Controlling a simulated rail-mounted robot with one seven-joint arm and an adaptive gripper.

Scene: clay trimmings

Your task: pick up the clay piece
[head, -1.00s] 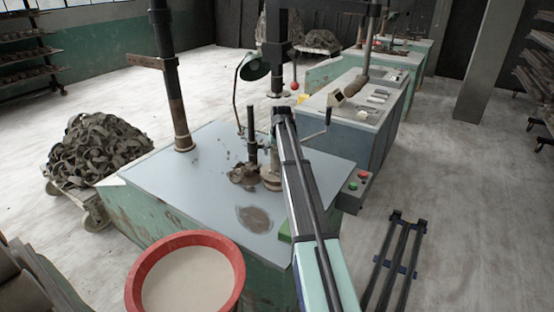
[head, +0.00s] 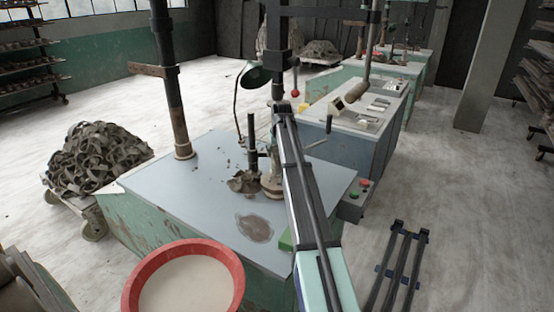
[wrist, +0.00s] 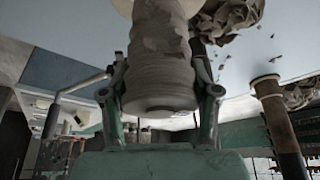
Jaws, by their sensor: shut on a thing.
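The clay piece (wrist: 160,65) is a grey-brown, ribbed, roughly cylindrical lump in the middle of the wrist view, with its round end towards the camera. My gripper (wrist: 160,88) has one finger on each side of it and is shut on it. The piece's far end runs up towards a pale round part at the picture's top edge. I cannot tell whether they touch. In the head view my own arm hides most of the gripper and the piece, above the round stand (head: 271,187) on the grey machine table (head: 200,205).
A green lamp (head: 256,75) and a rusty column (head: 171,100) rise from the table. A red-rimmed bucket (head: 238,270) stands in front. The table's left part is mostly clear.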

